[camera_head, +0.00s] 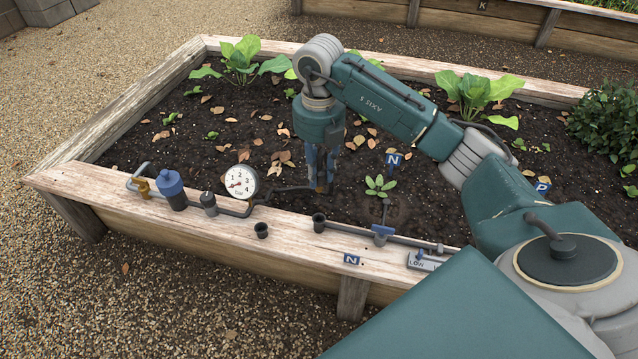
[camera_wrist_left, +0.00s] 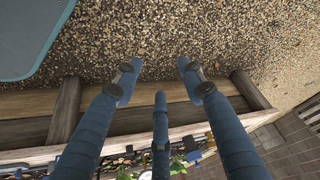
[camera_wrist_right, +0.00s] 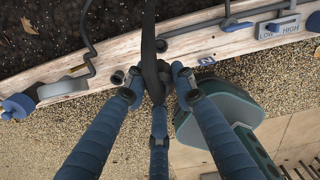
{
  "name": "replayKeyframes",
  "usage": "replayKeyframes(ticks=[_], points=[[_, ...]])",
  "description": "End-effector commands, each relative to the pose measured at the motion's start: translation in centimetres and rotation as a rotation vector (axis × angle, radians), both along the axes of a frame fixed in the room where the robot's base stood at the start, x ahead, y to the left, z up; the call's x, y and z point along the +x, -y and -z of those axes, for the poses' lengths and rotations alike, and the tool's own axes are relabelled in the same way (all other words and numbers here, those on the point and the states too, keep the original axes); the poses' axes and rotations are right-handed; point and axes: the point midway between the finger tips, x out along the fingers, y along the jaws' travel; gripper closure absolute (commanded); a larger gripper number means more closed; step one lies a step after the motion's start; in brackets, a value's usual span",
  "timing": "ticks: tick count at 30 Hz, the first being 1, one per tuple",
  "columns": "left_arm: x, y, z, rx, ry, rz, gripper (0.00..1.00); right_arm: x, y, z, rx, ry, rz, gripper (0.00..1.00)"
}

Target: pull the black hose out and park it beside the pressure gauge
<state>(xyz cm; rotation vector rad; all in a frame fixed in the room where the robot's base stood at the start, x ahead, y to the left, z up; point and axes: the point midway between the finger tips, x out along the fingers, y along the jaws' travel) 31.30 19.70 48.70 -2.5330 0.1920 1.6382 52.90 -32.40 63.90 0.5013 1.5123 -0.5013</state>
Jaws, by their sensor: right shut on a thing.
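The black hose (camera_head: 290,189) runs from the pipe beside the pressure gauge (camera_head: 241,181) to my right gripper (camera_head: 322,188), which points down over the soil just behind the bed's front rim. In the right wrist view, my right gripper (camera_wrist_right: 157,84) is shut on the hose (camera_wrist_right: 150,38), which runs up from between the fingers. The fingers hide the hose's end. Two dark cups stand on the rim, one (camera_head: 261,230) near the gauge and one (camera_head: 319,222) further right. My left gripper (camera_wrist_left: 160,82) is open and empty above the gravel and a wooden bed edge, outside the head view.
A blue filter (camera_head: 171,189) and a grey fitting (camera_head: 209,204) stand left of the gauge. A blue valve (camera_head: 382,233) and a LOW/HIGH lever plate (camera_head: 424,262) lie right of the cups. A small plant (camera_head: 379,186) grows right of my right gripper.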

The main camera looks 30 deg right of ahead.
Motion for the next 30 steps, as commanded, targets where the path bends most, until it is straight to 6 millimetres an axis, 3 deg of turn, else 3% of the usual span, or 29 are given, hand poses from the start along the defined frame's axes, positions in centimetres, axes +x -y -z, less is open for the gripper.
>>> replayKeyframes(ticks=[1, 5, 9, 30], points=[[-1.2, -0.4, 0.1, 0.009, -0.046, -0.004, 0.60, 0.1, 0.0, -1.2, -0.001, 0.004, 0.000, 1.00], [-2.9, -0.8, 0.0, 0.022, -0.111, -0.009, 0.60, 0.1, 0.0, -3.9, 0.000, 0.004, 0.000, 1.00], [-2.9, -0.8, -0.5, 0.022, -0.111, -0.009, 0.60, 0.1, 0.0, -5.7, 0.000, 0.002, 0.000, 1.00], [-1.9, -0.7, 1.8, 0.024, -0.124, -0.007, 0.60, 0.0, 0.0, -8.3, 0.000, 0.000, 0.000, 1.00]])
